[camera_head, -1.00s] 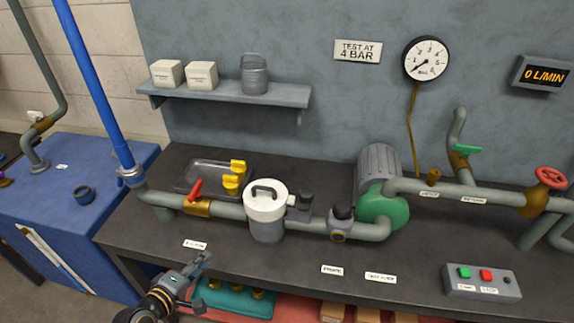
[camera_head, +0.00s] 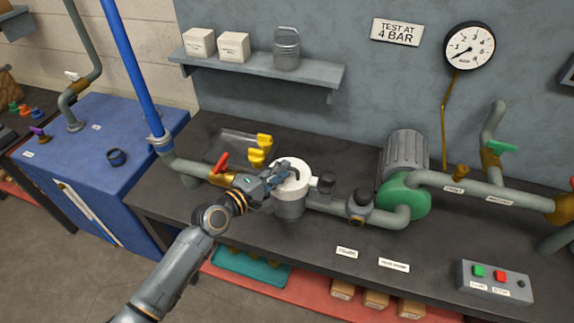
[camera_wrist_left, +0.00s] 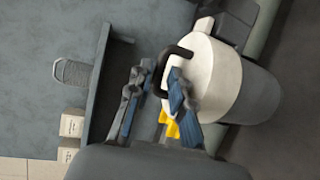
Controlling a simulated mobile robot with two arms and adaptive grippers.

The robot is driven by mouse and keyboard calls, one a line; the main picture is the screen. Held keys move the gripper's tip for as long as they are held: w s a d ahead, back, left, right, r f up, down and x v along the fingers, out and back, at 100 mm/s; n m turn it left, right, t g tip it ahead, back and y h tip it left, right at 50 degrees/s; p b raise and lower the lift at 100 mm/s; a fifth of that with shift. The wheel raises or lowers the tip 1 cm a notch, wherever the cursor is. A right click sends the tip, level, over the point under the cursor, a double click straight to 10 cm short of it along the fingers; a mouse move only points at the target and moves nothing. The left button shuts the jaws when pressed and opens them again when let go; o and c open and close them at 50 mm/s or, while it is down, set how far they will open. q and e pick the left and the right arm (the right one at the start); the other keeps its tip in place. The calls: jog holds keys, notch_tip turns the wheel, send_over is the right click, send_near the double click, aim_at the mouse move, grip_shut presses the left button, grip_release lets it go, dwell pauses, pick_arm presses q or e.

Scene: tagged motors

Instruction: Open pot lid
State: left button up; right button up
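The grey pot (camera_head: 290,207) sits in the pipe line on the bench, with its white lid (camera_head: 301,166) on top. The lid carries a dark loop handle. My left gripper (camera_head: 284,173) is at the lid, over its left part, and hides some of the handle. In the left wrist view the open fingers (camera_wrist_left: 160,95) are spread, with the handle (camera_wrist_left: 168,70) near their tips and one finger in front of the white lid (camera_wrist_left: 212,75). I cannot tell whether they touch the handle. My right gripper is not in view.
A red-handled valve (camera_head: 221,163) is close to my left wrist, with yellow parts (camera_head: 260,150) by a dark tray behind. A shelf (camera_head: 260,74) hangs above. The bench front (camera_head: 240,230) is mostly clear.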

pick_arm(q)
jog(key=shift+x, duration=1.35)
jog(key=shift+c, duration=0.2)
grip_shut()
